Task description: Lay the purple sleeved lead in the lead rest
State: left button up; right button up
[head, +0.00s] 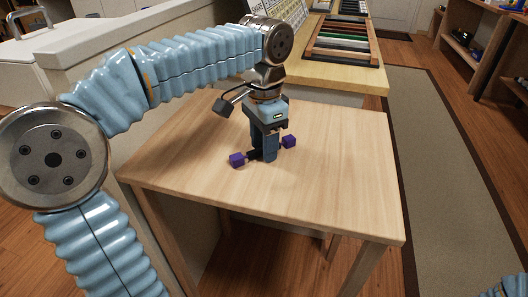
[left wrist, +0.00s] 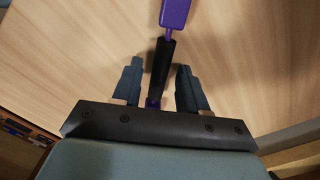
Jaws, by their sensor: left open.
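The purple sleeved lead lies on the small wooden table, with a purple block (head: 237,159) at one end, another purple block (head: 289,141) at the other, and a black middle (head: 253,154) partly hidden by my gripper. My left gripper (head: 264,157) points down over its middle. In the left wrist view the open fingers (left wrist: 159,66) stand on either side of the black part, with visible gaps. The purple end (left wrist: 174,14) extends beyond the fingertips. I cannot pick out the lead rest in either view. My right gripper is not in view.
The wooden table top (head: 350,170) is otherwise bare around the lead. Behind it is a counter with a rack of coloured strips (head: 345,42) and a pale panel (head: 290,10). A low cream wall (head: 130,50) runs along the left. Shelves (head: 475,45) stand at the right.

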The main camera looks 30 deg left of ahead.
pick_arm(q)
grip_shut()
jog(key=shift+r, duration=0.1)
dwell(0.3)
jog(key=shift+r, duration=0.25)
notch_tip(320, 180, up, 2)
jog(key=shift+r+p, duration=0.25)
jog(key=shift+p, duration=0.2)
jog(key=s+d+r, duration=0.3)
jog(key=s+r, duration=0.7)
jog(key=s, duration=0.3)
jog(key=shift+s+d, duration=0.15)
jog(key=shift+s, duration=0.2)
